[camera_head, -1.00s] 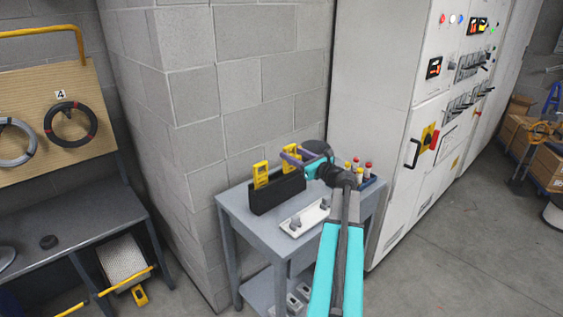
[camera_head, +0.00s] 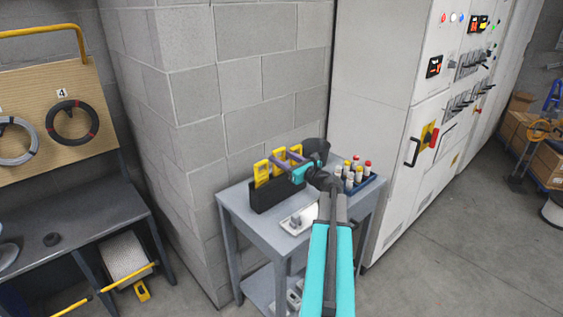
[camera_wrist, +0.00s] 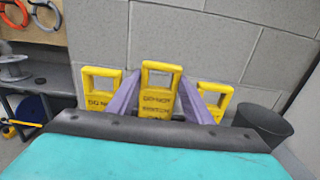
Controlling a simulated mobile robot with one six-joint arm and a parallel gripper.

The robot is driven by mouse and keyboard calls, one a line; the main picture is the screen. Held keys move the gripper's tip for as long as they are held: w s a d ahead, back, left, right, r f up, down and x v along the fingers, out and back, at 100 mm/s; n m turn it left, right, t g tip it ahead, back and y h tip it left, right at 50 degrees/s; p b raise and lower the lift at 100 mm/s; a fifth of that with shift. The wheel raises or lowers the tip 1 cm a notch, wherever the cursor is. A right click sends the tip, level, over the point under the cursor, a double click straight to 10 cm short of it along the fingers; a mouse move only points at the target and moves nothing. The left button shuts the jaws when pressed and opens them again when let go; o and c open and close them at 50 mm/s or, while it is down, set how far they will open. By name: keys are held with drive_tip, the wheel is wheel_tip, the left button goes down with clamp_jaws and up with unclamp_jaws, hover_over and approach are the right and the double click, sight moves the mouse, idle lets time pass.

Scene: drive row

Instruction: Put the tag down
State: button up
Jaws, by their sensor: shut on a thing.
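My gripper (camera_head: 283,160) has purple fingers and is shut on a yellow tag (camera_wrist: 158,74). In the wrist view the tag stands upright between the fingers, with dark lettering on its face. It also shows in the head view (camera_head: 278,156) above the black holder (camera_head: 270,196) on the small grey table. One yellow tag (camera_wrist: 101,84) stands to its left and another (camera_wrist: 215,96) to its right. The lower end of the held tag is hidden, so I cannot tell how deep it sits in the holder.
The grey table (camera_head: 262,232) stands by a block wall. A white tray (camera_head: 305,220) with grey pieces lies in front of the holder. A blue rack (camera_head: 368,184) with several red- and yellow-topped pieces is at the right, partly behind my arm. A dark bin (camera_wrist: 262,122) is behind.

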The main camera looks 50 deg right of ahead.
drive_tip(key=shift+f, duration=0.9)
drive_tip(key=shift+f, duration=0.15)
drive_tip(key=o, duration=1)
drive_tip(key=shift+o, duration=0.2)
drive_tip(key=shift+r+p, duration=0.2)
drive_tip(key=shift+p, duration=0.1)
drive_tip(key=shift+s+f, duration=0.1)
drive_tip(key=shift+s, duration=0.25)
drive_tip(key=s+b, duration=0.3)
drive_tip(key=s, duration=0.8)
drive_tip(key=shift+s+a+b, duration=0.15)
drive_tip(key=shift+a+b, duration=0.15)
drive_tip(key=shift+a, duration=0.1)
